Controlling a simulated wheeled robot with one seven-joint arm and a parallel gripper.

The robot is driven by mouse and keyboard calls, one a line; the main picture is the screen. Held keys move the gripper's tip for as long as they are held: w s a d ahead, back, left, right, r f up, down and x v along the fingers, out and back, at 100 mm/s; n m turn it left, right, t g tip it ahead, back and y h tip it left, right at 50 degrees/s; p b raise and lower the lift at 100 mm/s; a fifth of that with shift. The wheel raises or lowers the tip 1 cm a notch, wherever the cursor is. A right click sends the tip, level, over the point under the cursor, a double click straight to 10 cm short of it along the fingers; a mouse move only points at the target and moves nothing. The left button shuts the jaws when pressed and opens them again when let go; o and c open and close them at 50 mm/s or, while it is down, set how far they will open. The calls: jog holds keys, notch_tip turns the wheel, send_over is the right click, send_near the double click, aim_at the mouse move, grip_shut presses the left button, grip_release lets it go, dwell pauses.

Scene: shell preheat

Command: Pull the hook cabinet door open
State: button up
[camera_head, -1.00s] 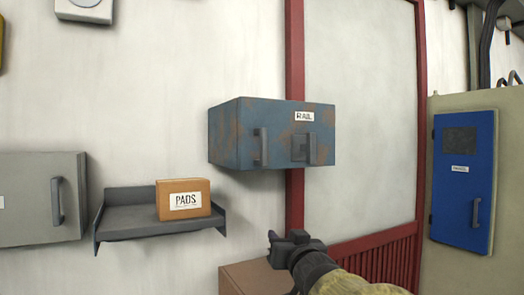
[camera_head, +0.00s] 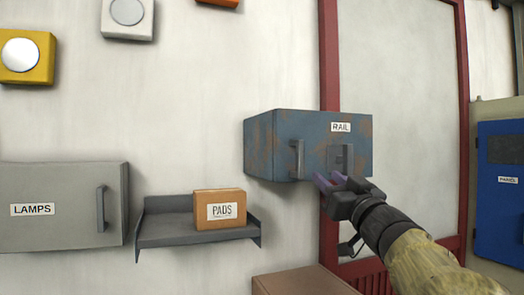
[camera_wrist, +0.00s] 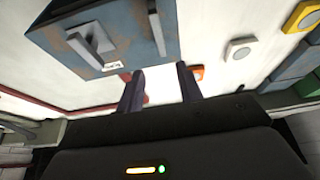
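No label in view reads "hook". A worn blue cabinet labelled RAIL (camera_head: 268,146) hangs on the wall, its front closed. It has an upright bar handle (camera_head: 298,160) and, to the right, a second squarish grip (camera_head: 346,158). My gripper (camera_head: 328,181) is just below and in front of this cabinet's lower front, between the two grips in the picture. In the wrist view the fingers (camera_wrist: 160,88) are apart with nothing between them. The cabinet (camera_wrist: 125,22) shows beyond them at upper left, apart from the fingertips.
A grey LAMPS cabinet (camera_head: 60,232) and a grey shelf (camera_head: 190,240) with a PADS box (camera_head: 220,208) are on the wall at left. A brown box top (camera_head: 300,282) is below. A blue PANEL door (camera_head: 501,205) is at right. Yellow (camera_head: 27,76) and white (camera_head: 127,30) wall boxes are above.

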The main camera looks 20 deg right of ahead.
aim_at(301, 153)
jog(key=p+x, duration=0.6)
jog(key=x, duration=0.7)
jog(key=shift+w+a+r, duration=0.1)
jog(key=shift+w+r, duration=0.1)
jog(key=shift+r, duration=0.05)
jog(key=shift+w, duration=0.5)
grip_shut()
